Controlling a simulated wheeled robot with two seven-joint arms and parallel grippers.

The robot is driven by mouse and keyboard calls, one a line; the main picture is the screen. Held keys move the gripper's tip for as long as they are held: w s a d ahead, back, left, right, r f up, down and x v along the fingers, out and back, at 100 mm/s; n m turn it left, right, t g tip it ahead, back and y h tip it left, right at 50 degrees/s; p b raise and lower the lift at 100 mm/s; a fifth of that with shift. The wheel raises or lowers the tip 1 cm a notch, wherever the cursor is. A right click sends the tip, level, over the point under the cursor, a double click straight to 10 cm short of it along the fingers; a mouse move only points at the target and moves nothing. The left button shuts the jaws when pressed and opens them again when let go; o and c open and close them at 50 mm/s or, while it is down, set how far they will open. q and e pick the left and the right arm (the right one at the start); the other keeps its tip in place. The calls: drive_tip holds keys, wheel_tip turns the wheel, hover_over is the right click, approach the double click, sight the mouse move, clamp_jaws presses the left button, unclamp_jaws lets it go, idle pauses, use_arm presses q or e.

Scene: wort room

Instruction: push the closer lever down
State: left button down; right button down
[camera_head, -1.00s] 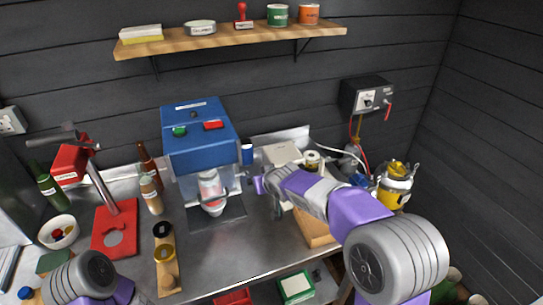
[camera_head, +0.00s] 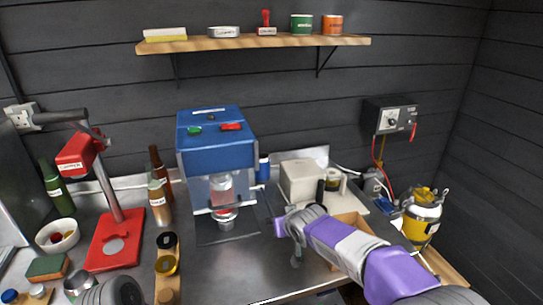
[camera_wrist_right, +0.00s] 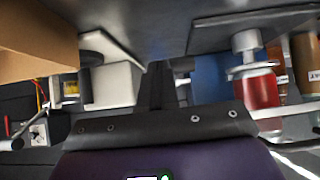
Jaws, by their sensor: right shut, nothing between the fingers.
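The closer is a red bench capper (camera_head: 78,155) on a red base plate (camera_head: 115,240) at the left in the head view. Its dark lever (camera_head: 62,117) sticks out nearly level to the left from the top of the post. No bottle shows on the base plate. My right gripper (camera_head: 284,227) is over the bench right of the blue machine, far from the lever. It is shut and empty; its fingers also show in the right wrist view (camera_wrist_right: 163,85). The closer is not recognisable in the wrist view. My left gripper is out of frame; only part of my left arm shows at the bottom left.
The blue machine (camera_head: 215,140) stands between the closer and my right gripper. Brown bottles (camera_head: 159,202), a green bottle (camera_head: 54,187) and a white bowl (camera_head: 57,236) stand around the closer. A wooden stand (camera_head: 167,280) is front right of it. A shelf (camera_head: 255,43) hangs above.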

drive_tip(key=shift+f, duration=0.2)
drive_tip(key=shift+r, duration=0.1)
idle(0.4)
drive_tip(key=shift+s+r, duration=0.2)
drive_tip(key=shift+r, duration=0.2)
drive_tip(key=s+d+r, duration=0.3)
drive_tip(key=s+r, duration=0.1)
drive_tip(key=s, duration=0.7)
drive_tip(key=shift+r+p, duration=0.4)
